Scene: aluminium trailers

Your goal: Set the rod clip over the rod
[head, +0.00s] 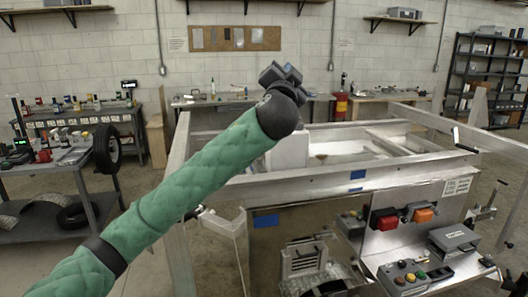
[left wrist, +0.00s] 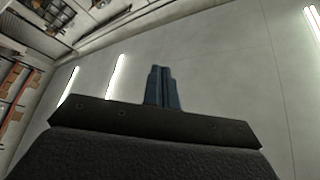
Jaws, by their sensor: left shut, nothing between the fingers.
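My left arm in its green sleeve crosses the head view from the lower left. My left gripper (head: 284,73) is raised above the trailer frame, and its fingers are hard to make out there. In the left wrist view the fingers (left wrist: 162,72) are together and empty, with only the ceiling behind them. I cannot pick out the rod clip or the rod with certainty in either view. My arm hides part of the trailer's left side. My right gripper is not in view.
The aluminium trailer frame (head: 440,163) fills the middle and right. On its front are red and orange lamps (head: 403,217) and a grey control box (head: 405,280). A black tyre (head: 107,148) stands at the left bench. Shelving (head: 487,75) stands at the back right.

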